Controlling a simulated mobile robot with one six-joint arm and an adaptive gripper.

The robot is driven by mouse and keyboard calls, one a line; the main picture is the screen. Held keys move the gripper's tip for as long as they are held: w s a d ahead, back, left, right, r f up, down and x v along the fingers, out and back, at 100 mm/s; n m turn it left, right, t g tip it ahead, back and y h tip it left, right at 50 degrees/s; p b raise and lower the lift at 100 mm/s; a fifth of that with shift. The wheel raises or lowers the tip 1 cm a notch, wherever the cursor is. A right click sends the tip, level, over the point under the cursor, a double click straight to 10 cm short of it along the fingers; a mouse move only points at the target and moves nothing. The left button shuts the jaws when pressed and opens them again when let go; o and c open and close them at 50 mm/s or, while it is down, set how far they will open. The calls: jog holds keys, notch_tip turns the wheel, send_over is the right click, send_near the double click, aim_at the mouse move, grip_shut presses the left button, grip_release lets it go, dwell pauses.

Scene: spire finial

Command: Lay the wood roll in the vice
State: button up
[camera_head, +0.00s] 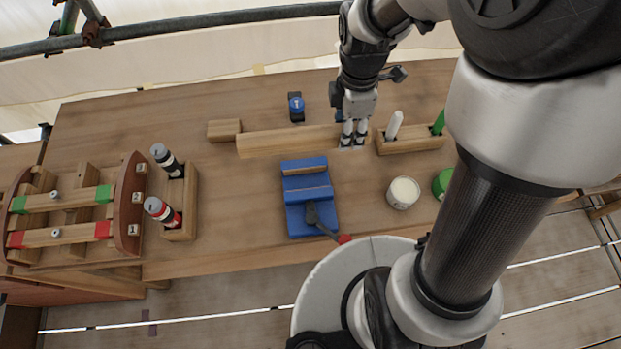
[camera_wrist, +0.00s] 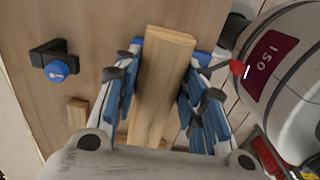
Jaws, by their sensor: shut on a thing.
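The wood roll shows as a long, pale, square-edged wooden bar (camera_head: 285,141) behind the vice in the head view. My gripper (camera_head: 354,139) points down and is shut on this bar near its right end. In the wrist view the bar (camera_wrist: 160,85) lies between the blue finger pads, its far end pointing away from the camera. I cannot tell whether the bar touches the table. The blue vice (camera_head: 308,213) stands on the table in front of the bar, with a dark handle (camera_head: 325,222) with a red tip. No piece shows between its jaws.
A short wooden block (camera_head: 224,130) and a blue-knobbed fixture (camera_head: 296,105) are near the bar. A wooden pen holder (camera_head: 411,144) is close right of my gripper. A white round tub (camera_head: 403,192) stands right of the vice, a bottle rack (camera_head: 181,205) left.

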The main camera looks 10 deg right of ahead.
notch_tip(320, 180, down, 20)
jog(key=b, duration=0.6)
jog(key=shift+r, duration=0.1)
jog(key=shift+f+b, duration=0.2)
jog(key=shift+b, duration=0.2)
jog(key=o, duration=1.4)
jog(key=shift+c, duration=0.2)
jog(key=shift+r, duration=0.15)
